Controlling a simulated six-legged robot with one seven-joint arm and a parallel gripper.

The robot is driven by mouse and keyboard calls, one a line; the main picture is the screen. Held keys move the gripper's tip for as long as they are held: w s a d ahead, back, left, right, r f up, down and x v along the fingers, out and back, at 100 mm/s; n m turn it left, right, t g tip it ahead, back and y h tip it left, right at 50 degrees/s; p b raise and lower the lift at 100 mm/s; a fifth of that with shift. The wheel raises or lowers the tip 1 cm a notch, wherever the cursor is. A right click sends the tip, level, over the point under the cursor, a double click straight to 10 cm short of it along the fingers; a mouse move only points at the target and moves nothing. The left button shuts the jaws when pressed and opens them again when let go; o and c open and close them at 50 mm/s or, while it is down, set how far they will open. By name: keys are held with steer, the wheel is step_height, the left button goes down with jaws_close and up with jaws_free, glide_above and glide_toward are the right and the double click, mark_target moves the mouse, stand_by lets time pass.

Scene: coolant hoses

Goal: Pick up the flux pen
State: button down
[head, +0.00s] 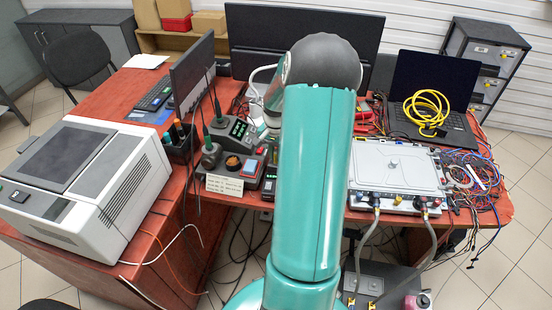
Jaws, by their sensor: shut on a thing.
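I cannot pick out the flux pen for certain. A dark holder (182,149) with several upright pen-like tools, one with an orange part, stands at the desk's inner corner, right of the white machine. My teal arm rises through the middle of the head view and bends at a dark grey joint near the top. The forearm drops behind it on the left side. My gripper's jaws are hidden behind the arm, so I cannot see what is between them.
A soldering station (237,135) and a small label card (224,185) sit left of my arm. A white boxy machine (98,180) fills the left desk. On the right are a grey-lidded unit with hoses (392,170), a laptop (432,85), a yellow cable coil (427,108) and tangled wires (478,180).

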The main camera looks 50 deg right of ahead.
step_height(320, 180, up, 10)
steer(key=shift+r, duration=0.1)
stand_by(0.4)
